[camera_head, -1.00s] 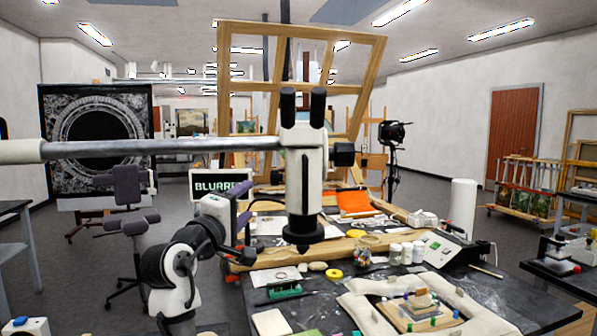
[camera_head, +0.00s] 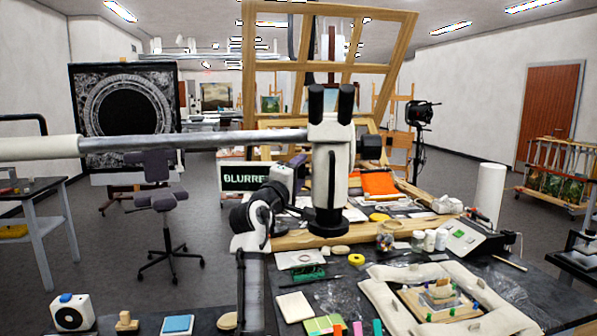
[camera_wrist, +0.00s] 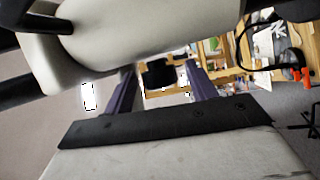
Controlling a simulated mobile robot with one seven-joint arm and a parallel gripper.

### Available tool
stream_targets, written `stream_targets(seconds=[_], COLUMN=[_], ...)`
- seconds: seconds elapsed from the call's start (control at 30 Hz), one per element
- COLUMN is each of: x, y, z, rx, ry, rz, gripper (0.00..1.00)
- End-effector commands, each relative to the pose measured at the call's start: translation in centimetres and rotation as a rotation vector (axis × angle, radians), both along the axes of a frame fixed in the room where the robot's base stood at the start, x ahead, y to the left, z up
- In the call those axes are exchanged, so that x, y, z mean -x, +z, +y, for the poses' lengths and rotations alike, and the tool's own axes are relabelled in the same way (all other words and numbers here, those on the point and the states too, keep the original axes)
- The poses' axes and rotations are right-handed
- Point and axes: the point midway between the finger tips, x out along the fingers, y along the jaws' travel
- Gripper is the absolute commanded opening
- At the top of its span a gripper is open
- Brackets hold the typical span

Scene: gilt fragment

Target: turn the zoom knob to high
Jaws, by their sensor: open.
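The white microscope (camera_head: 329,160) hangs from a horizontal boom over the worktable, with black eyepieces on top and a black lens end below. A black knob (camera_head: 370,147) sticks out of its right side. My gripper (camera_head: 301,160) is just left of the microscope body, its purple fingers partly hidden. In the wrist view the open, empty fingers of my gripper (camera_wrist: 160,84) stand either side of a black knob-like part (camera_wrist: 158,73), which looks beyond the tips. The pale microscope body (camera_wrist: 130,40) fills the top there. I cannot tell which setting the knob has.
The boom (camera_head: 200,140) crosses at microscope height, above my arm. A screen (camera_head: 247,177) behind shows "BLURRE", its end hidden. The worktable (camera_head: 370,260) below holds jars, tools and a padded frame (camera_head: 400,285) around a gilt fragment. A chair (camera_head: 165,205) stands left.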

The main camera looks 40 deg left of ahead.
Motion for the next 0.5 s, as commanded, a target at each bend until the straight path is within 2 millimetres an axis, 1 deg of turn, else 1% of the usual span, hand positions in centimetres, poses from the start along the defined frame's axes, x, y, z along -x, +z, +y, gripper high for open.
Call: stream_targets(seconds=[0.13, 0.17, 0.4, 0.47, 0.5], x=[0.01, 0.01, 0.03, 0.03, 0.03], y=[-0.03, -0.03, -0.04, -0.05, -0.05], z=[-0.01, -0.01, 0.0, 0.0, 0.0], rx=[0.0, 0.0, 0.0, 0.0, 0.0], ry=[0.0, 0.0, 0.0, 0.0, 0.0], rz=[0.0, 0.0, 0.0, 0.001, 0.001], gripper=[0.57, 0.54, 0.23, 0.15, 0.13])
